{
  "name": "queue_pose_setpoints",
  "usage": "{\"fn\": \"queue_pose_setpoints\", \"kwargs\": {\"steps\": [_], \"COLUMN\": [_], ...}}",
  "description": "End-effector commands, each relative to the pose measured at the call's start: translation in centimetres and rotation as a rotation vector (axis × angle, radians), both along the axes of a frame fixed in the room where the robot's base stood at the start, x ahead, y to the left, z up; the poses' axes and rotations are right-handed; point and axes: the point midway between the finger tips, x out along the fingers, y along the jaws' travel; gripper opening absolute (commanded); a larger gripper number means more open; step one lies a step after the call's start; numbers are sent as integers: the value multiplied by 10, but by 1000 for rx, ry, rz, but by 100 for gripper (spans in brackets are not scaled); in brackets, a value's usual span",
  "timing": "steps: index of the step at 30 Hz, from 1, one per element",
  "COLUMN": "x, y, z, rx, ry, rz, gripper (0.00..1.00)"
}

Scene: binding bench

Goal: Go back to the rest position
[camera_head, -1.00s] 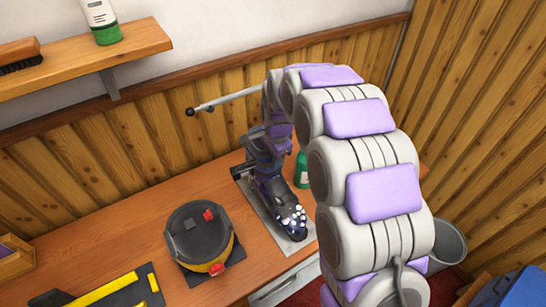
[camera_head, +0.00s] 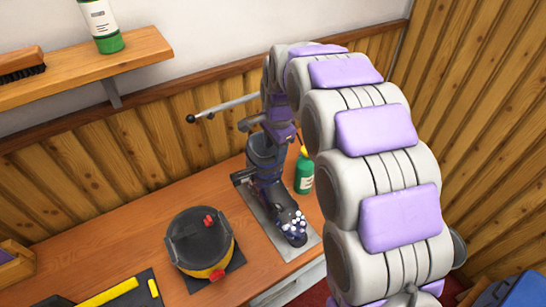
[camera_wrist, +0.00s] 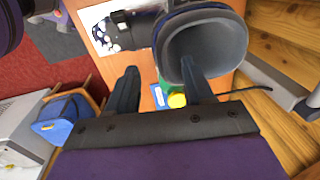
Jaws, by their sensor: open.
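My arm arches over the bench from the right in the head view, with its end above a dark ski-boot-like boot (camera_head: 268,178). My gripper (camera_wrist: 160,74) is open and empty in the wrist view, its two dark fingers spread apart. The boot's hollow grey-rimmed cuff (camera_wrist: 203,45) is just beyond the right finger. I cannot tell whether they touch. The boot stands upright on a light plate (camera_head: 308,241), with white dots on its toe. In the head view my arm hides part of the area behind the boot.
A green bottle (camera_head: 304,176) with a yellow cap stands right of the boot. A round black-and-yellow device (camera_head: 200,243) sits left on the wooden bench (camera_head: 110,238). A shelf (camera_head: 75,68) holds a brush (camera_head: 20,63) and a white-and-green bottle (camera_head: 101,27). A blue bin (camera_wrist: 62,118) is on the floor.

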Motion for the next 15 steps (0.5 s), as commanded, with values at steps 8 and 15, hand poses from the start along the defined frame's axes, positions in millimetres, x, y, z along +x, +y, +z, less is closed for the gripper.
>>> {"fn": "queue_pose_setpoints", "kwargs": {"steps": [8,15], "x": [-4,-7], "y": [-4,-5], "z": [59,84], "rx": [-1,0], "ry": [-4,-4], "rz": [0,1], "gripper": [52,52]}}
